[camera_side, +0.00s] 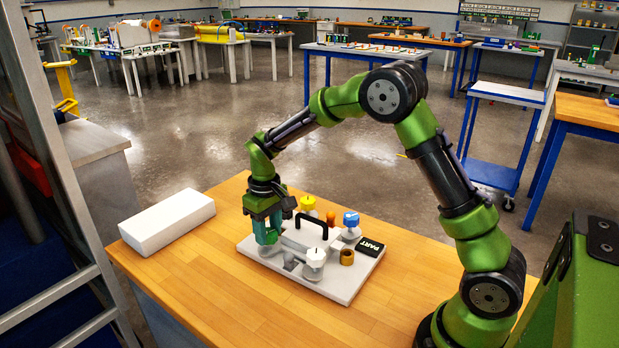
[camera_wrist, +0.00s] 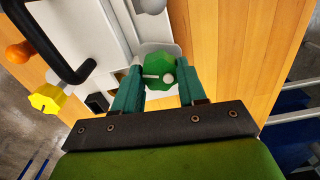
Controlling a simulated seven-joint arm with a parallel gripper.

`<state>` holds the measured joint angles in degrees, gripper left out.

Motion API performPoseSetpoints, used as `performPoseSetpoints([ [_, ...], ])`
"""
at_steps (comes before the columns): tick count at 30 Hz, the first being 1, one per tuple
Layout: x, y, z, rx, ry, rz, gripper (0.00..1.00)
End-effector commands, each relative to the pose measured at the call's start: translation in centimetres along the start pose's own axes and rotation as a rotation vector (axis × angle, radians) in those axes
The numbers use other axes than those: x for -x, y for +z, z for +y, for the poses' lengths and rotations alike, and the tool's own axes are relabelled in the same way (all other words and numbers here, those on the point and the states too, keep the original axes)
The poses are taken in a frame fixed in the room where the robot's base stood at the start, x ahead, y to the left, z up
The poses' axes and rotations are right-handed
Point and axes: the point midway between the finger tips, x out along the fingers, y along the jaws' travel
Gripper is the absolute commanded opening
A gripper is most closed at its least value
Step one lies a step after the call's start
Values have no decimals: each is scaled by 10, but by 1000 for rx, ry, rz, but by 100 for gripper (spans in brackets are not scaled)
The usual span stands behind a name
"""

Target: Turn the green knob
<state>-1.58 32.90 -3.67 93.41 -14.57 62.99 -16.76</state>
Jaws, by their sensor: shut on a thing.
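The green knob (camera_wrist: 158,64) is faceted, with a pale line and a pale dot on its top. It sits between the two teal fingers of my gripper (camera_wrist: 160,76) in the wrist view, and the fingers are shut on its sides. In the side view my gripper (camera_side: 268,236) points down at the left part of the pale base plate (camera_side: 343,286).
A black handle (camera_side: 311,222) stands beside my gripper on a white box. A yellow knob (camera_side: 308,202), an orange knob (camera_side: 331,216), a blue knob (camera_side: 351,219) and a white knob (camera_side: 315,256) are nearby. A white block (camera_side: 167,222) lies left. The front wood is clear.

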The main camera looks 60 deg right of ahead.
Motion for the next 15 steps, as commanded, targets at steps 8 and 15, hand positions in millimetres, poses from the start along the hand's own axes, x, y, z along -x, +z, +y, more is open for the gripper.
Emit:
performPoseSetpoints([
  [8,0,0,0,-119,0,1,11],
  [15,0,0,0,-155,-1,2,11],
])
